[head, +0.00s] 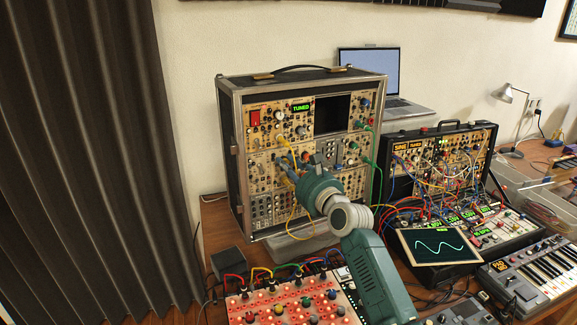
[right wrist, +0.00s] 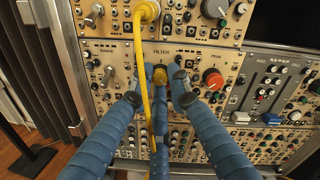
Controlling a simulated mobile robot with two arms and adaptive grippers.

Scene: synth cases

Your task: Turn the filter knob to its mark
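My right gripper (head: 285,168) is at the front panel of the large modular case (head: 247,85), in its middle rows. In the right wrist view its blue fingers (right wrist: 158,88) are spread apart with gaps between them, close to the panel just below the FILTER label (right wrist: 161,52). A rounded yellowish piece (right wrist: 160,75) shows between the fingertips; I cannot tell if it is the filter knob or a plug. The knob's pointer and mark are hidden. A red knob (right wrist: 213,78) under the PEAK label is to the right, clear of the fingers. My left gripper is not in view.
A yellow cable (right wrist: 146,70) hangs in front of the panel across the fingers. Green cables (head: 375,170) hang at the case's right side. A smaller synth case (head: 440,128), a screen with a wave (head: 436,245) and a red panel (head: 290,306) crowd the table.

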